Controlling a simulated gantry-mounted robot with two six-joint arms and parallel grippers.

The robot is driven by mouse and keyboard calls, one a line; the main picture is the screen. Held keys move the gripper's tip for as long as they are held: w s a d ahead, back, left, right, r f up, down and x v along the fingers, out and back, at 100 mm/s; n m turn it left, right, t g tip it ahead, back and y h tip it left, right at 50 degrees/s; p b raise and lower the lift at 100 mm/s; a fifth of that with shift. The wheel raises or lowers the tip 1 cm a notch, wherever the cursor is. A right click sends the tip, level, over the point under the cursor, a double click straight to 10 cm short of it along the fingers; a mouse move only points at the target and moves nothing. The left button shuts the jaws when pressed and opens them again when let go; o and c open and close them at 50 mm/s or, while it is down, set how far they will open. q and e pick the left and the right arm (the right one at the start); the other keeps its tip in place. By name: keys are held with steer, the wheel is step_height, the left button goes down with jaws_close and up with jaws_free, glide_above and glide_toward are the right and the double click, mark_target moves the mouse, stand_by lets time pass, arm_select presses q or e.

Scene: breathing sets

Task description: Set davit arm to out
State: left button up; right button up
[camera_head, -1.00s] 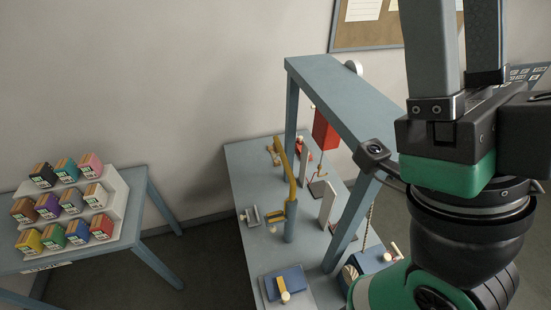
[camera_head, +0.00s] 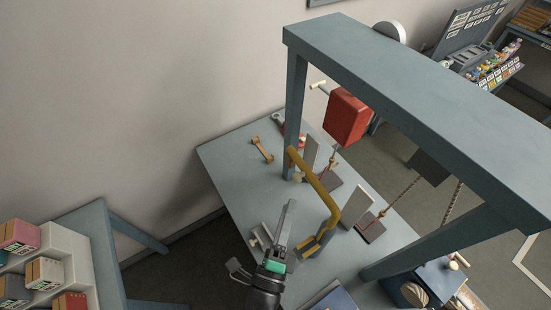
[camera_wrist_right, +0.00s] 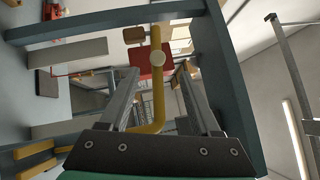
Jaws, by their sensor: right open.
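The davit arm (camera_head: 322,190) is a yellow bent bar in the middle of the head view, beside the blue-grey frame. In the right wrist view the yellow bar (camera_wrist_right: 158,98) runs upright between my finger outlines, with a pale round knob (camera_wrist_right: 157,58) near its top. My right gripper (camera_head: 288,215) is just left of the bar in the head view. Its fingers also show in the wrist view (camera_wrist_right: 157,72), spread apart with nothing clamped. I cannot tell whether the bar is physically between the fingertips. My left gripper is out of view.
The frame's top beam (camera_head: 400,95) crosses above the blue-grey table (camera_head: 225,165). A red block (camera_head: 347,117) hangs under the beam. Coloured boxes (camera_head: 18,238) stand on a rack at lower left.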

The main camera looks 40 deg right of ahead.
mark_target(296, 181)
steer(key=shift+n+t, duration=0.4)
steer(key=shift+t, duration=0.1)
steer(key=p+x, duration=0.1)
steer(key=x, duration=0.1)
steer(key=p+x, duration=0.1)
steer(key=x, duration=0.2)
steer(key=p+x, duration=0.1)
steer(key=x, duration=0.2)
steer(key=shift+d+f, duration=0.25)
steer(key=shift+w+d+y, duration=0.3)
steer(key=shift+w+d, duration=0.05)
steer(key=shift+d, duration=0.05)
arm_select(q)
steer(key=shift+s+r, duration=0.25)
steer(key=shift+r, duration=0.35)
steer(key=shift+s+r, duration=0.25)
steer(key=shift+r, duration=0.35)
arm_select(e)
jaws_close()
